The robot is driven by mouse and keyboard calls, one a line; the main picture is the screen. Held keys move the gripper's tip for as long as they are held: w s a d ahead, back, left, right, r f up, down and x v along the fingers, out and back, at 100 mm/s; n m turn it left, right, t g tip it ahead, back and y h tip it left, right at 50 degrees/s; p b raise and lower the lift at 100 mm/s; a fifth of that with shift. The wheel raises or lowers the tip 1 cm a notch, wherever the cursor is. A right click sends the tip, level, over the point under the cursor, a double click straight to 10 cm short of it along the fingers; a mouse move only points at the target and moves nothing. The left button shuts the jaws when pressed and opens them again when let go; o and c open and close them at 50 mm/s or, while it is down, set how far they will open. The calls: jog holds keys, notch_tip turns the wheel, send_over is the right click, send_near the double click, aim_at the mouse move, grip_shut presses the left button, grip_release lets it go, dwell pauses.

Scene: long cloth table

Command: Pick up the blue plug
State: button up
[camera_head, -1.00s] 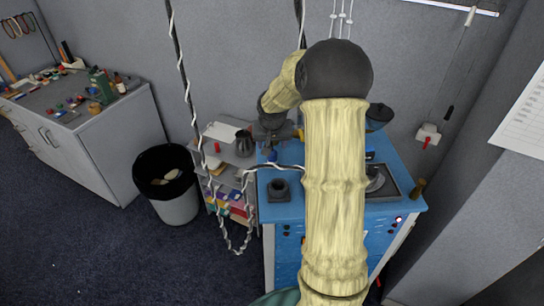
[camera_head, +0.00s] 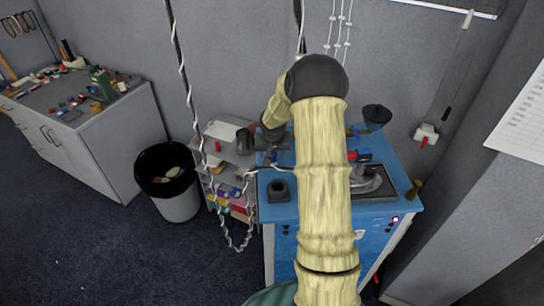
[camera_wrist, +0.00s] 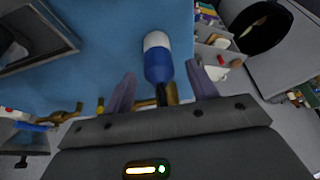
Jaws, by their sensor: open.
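The blue plug (camera_wrist: 158,65) shows in the wrist view as a blue body with a white end and a dark, thin part toward my gripper. It is over the blue table top, near its edge. My gripper (camera_wrist: 160,90) is open, with one grey finger on each side of the plug's dark end. I see no finger touching it. In the head view my gripper (camera_head: 271,142) is over the left back part of the blue worktop (camera_head: 283,212), largely hidden by my arm. I cannot make out the plug clearly there.
A dark holder (camera_head: 279,190) stands on the worktop's front left. A red-and-blue object (camera_head: 359,155) and a dark plate with a round metal part (camera_head: 372,180) are at the right.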

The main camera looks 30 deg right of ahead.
jog(key=shift+x, duration=0.85)
jog(key=c, duration=1.1)
jog(key=shift+r, duration=0.15)
notch_tip(320, 180, up, 10)
jog(key=shift+f+b, duration=0.1)
jog(key=shift+b, duration=1.1)
